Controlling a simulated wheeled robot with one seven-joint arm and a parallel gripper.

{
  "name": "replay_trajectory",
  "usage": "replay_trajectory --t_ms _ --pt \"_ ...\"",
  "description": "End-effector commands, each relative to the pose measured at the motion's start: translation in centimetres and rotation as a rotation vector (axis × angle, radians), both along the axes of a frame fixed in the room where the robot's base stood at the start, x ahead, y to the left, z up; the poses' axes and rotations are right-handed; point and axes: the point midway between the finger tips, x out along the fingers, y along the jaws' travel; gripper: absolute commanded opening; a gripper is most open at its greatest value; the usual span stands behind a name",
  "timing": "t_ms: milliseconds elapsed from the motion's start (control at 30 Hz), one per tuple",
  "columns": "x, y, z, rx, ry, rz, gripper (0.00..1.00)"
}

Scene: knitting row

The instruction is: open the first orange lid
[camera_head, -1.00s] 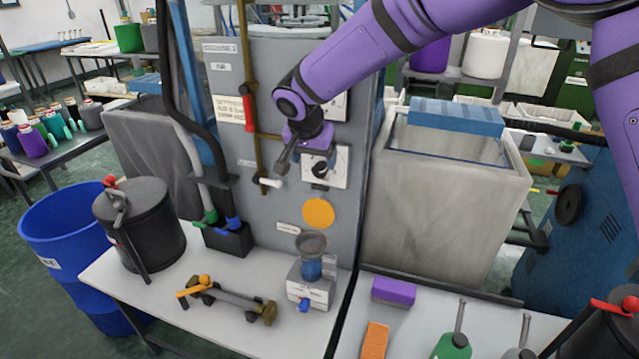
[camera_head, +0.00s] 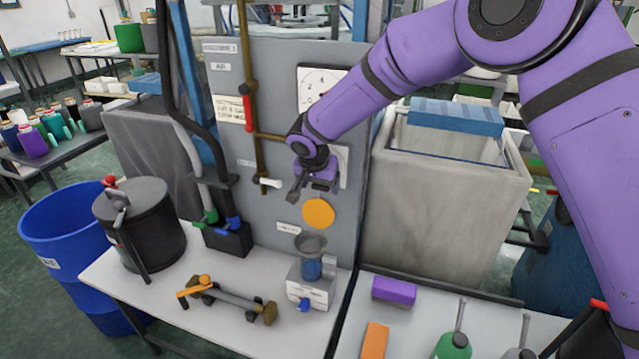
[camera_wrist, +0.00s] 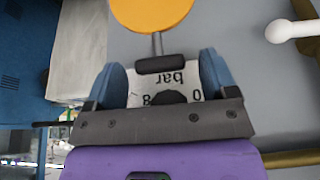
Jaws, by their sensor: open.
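The orange lid (camera_head: 318,212) is a round disc on the grey panel, just above the funnel. My gripper (camera_head: 309,190) is just above it, in front of the white gauge, and seems empty. In the wrist view the orange lid (camera_wrist: 152,10) is at the top edge, partly cut off. A short grey stem runs from it to a dark bar (camera_wrist: 165,64). The bar appears between my open blue fingertips (camera_wrist: 162,78), apart from both. I cannot tell its depth relative to them. In the head view my gripper hides the bar.
A brown pipe with a white-tipped lever (camera_head: 268,182) runs left of my gripper; the lever also shows in the wrist view (camera_wrist: 285,31). Below stands a white unit with a dark funnel (camera_head: 310,243). A grey tank (camera_head: 440,220) stands to the right.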

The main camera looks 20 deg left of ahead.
Motion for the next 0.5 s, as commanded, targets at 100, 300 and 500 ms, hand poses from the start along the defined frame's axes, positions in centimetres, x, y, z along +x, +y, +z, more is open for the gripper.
replay_trajectory --t_ms 100,300,500 --pt "0.0 0.0 0.01 0.0 0.0 0.0 0.79" --pt "-0.02 0.0 0.01 0.0 0.0 0.0 0.4" --pt "-0.05 0.01 0.01 0.0 -0.001 0.001 0.1"
